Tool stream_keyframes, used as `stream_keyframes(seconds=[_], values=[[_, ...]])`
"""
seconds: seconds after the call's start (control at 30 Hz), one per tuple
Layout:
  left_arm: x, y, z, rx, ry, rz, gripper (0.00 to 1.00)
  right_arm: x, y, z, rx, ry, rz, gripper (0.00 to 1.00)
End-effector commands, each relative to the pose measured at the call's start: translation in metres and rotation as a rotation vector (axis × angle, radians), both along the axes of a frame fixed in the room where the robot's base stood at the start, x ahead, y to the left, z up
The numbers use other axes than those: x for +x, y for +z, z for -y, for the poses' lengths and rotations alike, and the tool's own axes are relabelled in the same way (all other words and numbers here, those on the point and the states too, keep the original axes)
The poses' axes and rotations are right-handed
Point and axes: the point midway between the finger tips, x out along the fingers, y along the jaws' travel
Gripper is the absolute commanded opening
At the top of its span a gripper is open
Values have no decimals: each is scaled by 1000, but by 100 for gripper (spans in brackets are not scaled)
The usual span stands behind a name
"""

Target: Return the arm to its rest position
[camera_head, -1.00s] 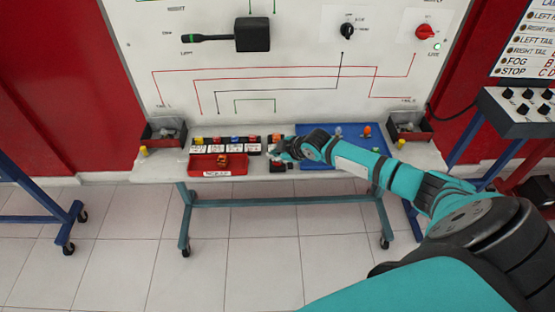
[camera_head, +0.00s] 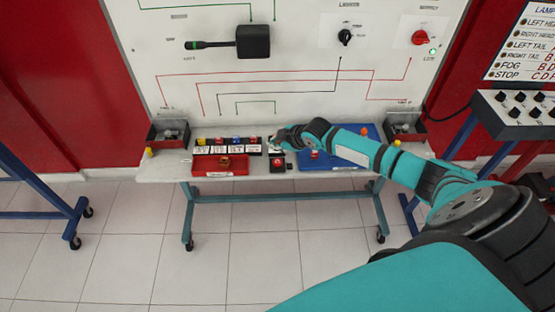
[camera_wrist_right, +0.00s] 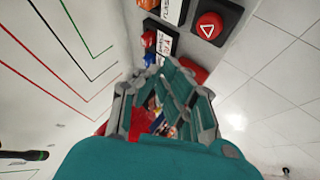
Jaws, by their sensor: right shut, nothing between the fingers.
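My right arm (camera_head: 440,183) reaches in from the lower right to the shelf of the trainer board. My right gripper (camera_head: 275,142) is at the back of the shelf, beside the row of labelled fuse or bulb holders (camera_head: 226,147). In the right wrist view the right gripper (camera_wrist_right: 165,105) shows with its fingers together and nothing held. My left gripper is not in view.
The white board (camera_head: 295,60) rises behind the shelf. A red tray (camera_head: 215,171), a blue mat (camera_head: 320,164) and black side bins (camera_head: 168,134) crowd the shelf. A blue stand (camera_head: 60,208) is at left, a switch console (camera_head: 520,115) at right. The tiled floor in front is clear.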

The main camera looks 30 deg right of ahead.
Motion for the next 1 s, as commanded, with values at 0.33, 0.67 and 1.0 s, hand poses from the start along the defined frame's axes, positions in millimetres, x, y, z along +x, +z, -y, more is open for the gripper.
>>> stream_keyframes(seconds=[0.33,0.67,1.0], values=[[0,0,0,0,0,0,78,-2,-3,-5,6,4,-5,0],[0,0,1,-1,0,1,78,-111,-45,-149,151,30,-209,0],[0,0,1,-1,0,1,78,-249,-16,-199,276,-287,-400,0]])
